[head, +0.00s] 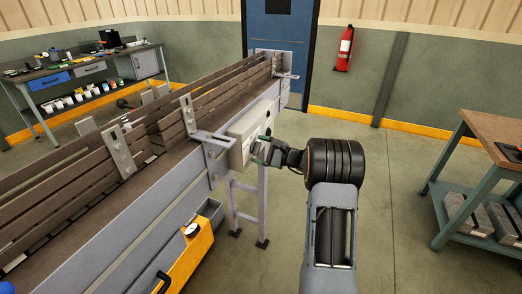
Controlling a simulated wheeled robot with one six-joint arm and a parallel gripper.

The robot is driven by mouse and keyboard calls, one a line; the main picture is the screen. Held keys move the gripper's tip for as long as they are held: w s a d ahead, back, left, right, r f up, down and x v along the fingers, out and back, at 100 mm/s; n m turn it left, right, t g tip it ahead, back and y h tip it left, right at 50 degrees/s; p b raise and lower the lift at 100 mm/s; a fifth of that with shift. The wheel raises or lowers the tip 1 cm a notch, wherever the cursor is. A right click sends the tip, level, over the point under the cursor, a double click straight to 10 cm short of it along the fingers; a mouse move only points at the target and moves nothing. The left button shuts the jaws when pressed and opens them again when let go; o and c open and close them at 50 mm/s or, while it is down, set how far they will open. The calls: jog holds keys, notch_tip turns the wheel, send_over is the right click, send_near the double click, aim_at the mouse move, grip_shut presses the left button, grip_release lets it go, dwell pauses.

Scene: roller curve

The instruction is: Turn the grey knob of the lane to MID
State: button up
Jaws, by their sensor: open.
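A pale grey control box (240,143) is fixed to the near side of the roller lane (75,200). My gripper (260,150) is at the right face of this box, with its dark fingers pointing left toward it. The fingers are open and close to the box face. The grey knob cannot be made out; the fingers and the steep angle hide that part of the face. Its setting and the MID mark cannot be read. I cannot tell whether the fingers touch the knob or stand around it.
A yellow unit with a gauge (188,250) sits below the lane's near side. A support leg (262,205) stands under the control box. A workbench (475,165) is at the right, another bench (85,75) at the back left. The floor (400,235) right of my arm is clear.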

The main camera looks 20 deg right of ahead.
jog(key=shift+c, duration=0.5)
jog(key=c, duration=0.7)
jog(key=shift+d, duration=0.15)
jog(key=shift+c, duration=0.7)
jog(key=n+b, duration=0.8)
jog(key=b, duration=1)
jog(key=shift+r+n, duration=0.1)
jog(key=shift+n, duration=0.3)
jog(key=shift+r, duration=0.1)
